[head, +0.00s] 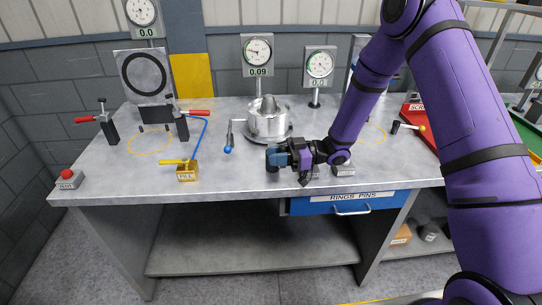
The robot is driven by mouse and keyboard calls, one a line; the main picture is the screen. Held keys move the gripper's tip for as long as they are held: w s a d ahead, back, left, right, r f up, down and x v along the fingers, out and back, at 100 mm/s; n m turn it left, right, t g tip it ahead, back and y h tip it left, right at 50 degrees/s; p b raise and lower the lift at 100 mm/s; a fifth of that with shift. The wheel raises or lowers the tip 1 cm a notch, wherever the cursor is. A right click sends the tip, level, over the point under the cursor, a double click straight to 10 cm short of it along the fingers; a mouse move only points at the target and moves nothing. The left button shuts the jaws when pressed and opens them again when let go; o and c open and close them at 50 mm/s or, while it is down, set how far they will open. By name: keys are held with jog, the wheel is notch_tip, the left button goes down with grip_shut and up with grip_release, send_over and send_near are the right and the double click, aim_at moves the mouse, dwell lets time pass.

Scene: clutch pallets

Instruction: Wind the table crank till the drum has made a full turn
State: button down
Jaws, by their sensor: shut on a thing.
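The silver drum (268,121) stands upright on the grey table, a little behind my gripper. A bent metal arm with a blue knob (228,150) sits at its left side, clear of my gripper. The dial (257,53) behind the drum reads 0.09. My gripper (275,157) is low over the table near its front edge, in front of the drum. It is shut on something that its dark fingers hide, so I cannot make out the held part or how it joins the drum.
A blue drawer (349,203) is below.

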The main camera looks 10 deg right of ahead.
jog(key=shift+d+n+g, duration=0.2)
jog(key=shift+n+g, duration=0.1)
jog(key=shift+g, duration=0.1)
jog(key=c, duration=1)
grip_release()
jog(key=shift+o, duration=0.2)
jog(key=d, duration=0.7)
jog(key=shift+w+d, duration=0.25)
jog(key=shift+w, duration=0.15)
